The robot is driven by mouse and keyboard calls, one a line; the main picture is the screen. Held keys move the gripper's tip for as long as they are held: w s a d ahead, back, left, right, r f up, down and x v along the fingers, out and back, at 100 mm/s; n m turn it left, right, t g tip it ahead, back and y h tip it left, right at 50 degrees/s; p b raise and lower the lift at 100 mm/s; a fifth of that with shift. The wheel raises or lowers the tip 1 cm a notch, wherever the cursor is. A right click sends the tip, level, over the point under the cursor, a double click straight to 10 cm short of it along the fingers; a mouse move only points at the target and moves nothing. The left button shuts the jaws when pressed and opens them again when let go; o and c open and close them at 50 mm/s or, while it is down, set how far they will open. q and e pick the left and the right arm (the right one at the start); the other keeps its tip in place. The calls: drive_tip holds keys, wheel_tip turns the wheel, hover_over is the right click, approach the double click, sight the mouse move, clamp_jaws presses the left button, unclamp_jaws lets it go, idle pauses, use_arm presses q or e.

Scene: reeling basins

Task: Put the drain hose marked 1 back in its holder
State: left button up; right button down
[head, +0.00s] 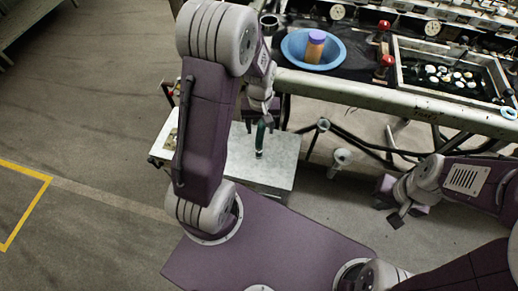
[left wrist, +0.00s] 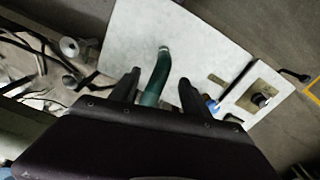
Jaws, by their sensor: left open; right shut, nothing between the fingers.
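A dark green hose (head: 260,140) shows over the pale metal top of a low cabinet (head: 283,178); I cannot read a number on it. In the left wrist view the hose (left wrist: 156,82) runs from the pale surface towards my gripper, between its two fingers. My left gripper (head: 261,116) is open around or just above the hose; the fingers stand apart from it in the wrist view (left wrist: 156,92). My right gripper (head: 398,216) is shut and empty, low at the right. I cannot tell which fitting is the hose's holder.
Two grey funnel-like cups (head: 341,158) (head: 322,125) stand right of the cabinet, with dark hoses behind. Floor at the left is clear.

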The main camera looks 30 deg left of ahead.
sight(259, 136)
use_arm(q)
drive_tip(key=shift+s+a+f, duration=0.25)
drive_tip(key=shift+f, duration=0.2)
wheel_tip(259, 136, down, 3)
drive_tip(key=shift+s+d+r+b, duration=0.1)
drive_tip(key=shift+s+b, duration=0.05)
drive_tip(key=shift+b, duration=0.25)
drive_tip(key=shift+f, duration=0.5)
drive_tip(key=f, duration=0.1)
drive_tip(key=f+b, duration=0.1)
drive_tip(key=f, duration=0.3)
drive_tip(key=shift+s+d, duration=0.1)
drive_tip(key=shift+d, duration=0.15)
clamp_jaws()
